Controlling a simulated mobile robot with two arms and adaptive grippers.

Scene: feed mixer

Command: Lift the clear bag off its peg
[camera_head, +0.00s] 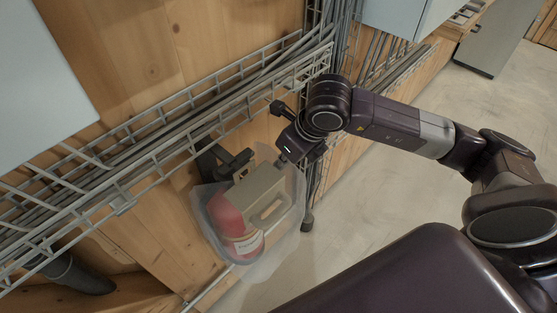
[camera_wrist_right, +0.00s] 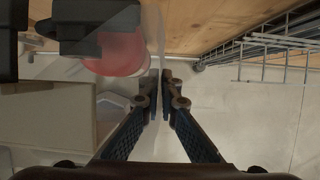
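The clear bag (camera_head: 276,239) hangs by the wooden wall, below the wire cable tray. Through it I see a red container with a pale label (camera_head: 238,232) and a grey-beige case (camera_head: 262,192). A dark peg or bracket (camera_head: 236,162) stands out from the wall at the bag's top. My right gripper (camera_head: 285,160) is at the bag's upper right edge. In the right wrist view my right fingertips (camera_wrist_right: 162,76) are closed together, with a thin clear sheet of the bag (camera_wrist_right: 155,35) running into them. My left gripper is not in view.
The wire cable tray (camera_head: 160,150) with grey cables runs along the wall just above the bag. Pale blue cabinets (camera_head: 30,80) hang above it. A dark pipe (camera_head: 75,272) is at lower left. The floor (camera_head: 365,200) to the right is clear.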

